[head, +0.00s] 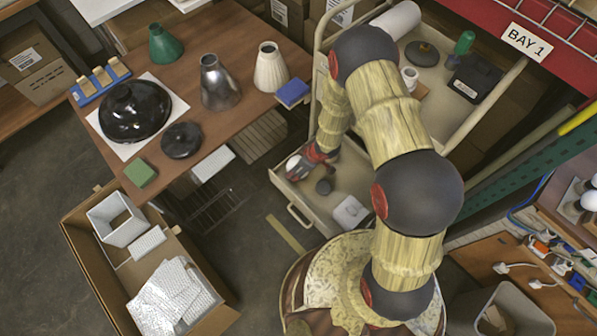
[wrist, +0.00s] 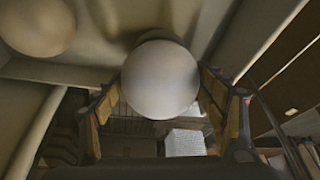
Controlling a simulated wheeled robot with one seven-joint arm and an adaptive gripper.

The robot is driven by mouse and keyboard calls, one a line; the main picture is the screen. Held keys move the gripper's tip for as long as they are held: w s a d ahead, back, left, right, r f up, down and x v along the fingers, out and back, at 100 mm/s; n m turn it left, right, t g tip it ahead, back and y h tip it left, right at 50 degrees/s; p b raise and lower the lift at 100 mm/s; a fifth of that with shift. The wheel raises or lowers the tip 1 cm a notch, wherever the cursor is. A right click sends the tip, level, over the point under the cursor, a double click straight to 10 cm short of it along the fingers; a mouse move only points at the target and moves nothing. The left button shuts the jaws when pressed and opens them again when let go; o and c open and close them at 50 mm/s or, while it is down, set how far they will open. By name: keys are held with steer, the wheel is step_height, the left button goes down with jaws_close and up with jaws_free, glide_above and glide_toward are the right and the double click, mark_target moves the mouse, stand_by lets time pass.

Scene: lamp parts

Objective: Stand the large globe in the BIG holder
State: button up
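A white globe (wrist: 160,80) sits between the two spread fingers of my gripper (wrist: 160,100) in the wrist view. The fingertips come close to its sides; I cannot tell whether both touch it. In the head view my gripper (head: 308,160) is over the open drawer (head: 300,203), with a white globe (head: 292,163) at its tip. A second pale round thing (wrist: 38,22) shows at the upper left of the wrist view. A small dark cup-like thing (head: 324,187) stands in the drawer. I cannot tell which thing is the BIG holder.
A brown table (head: 215,130) on the left bears lamp shades, a black dome (head: 135,111) and a blue rack (head: 100,82). A pale box (head: 350,213) lies in the drawer. White globes (head: 590,201) show at the right edge. An open carton (head: 125,265) stands at lower left.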

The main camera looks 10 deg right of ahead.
steer(key=o, duration=0.3)
steer(key=shift+r, duration=0.15)
steer(key=v, duration=1.1)
steer(key=shift+s+d+r, duration=0.15)
steer(key=shift+s+r, duration=0.05)
steer(key=shift+r, duration=0.1)
steer(key=shift+s, duration=0.1)
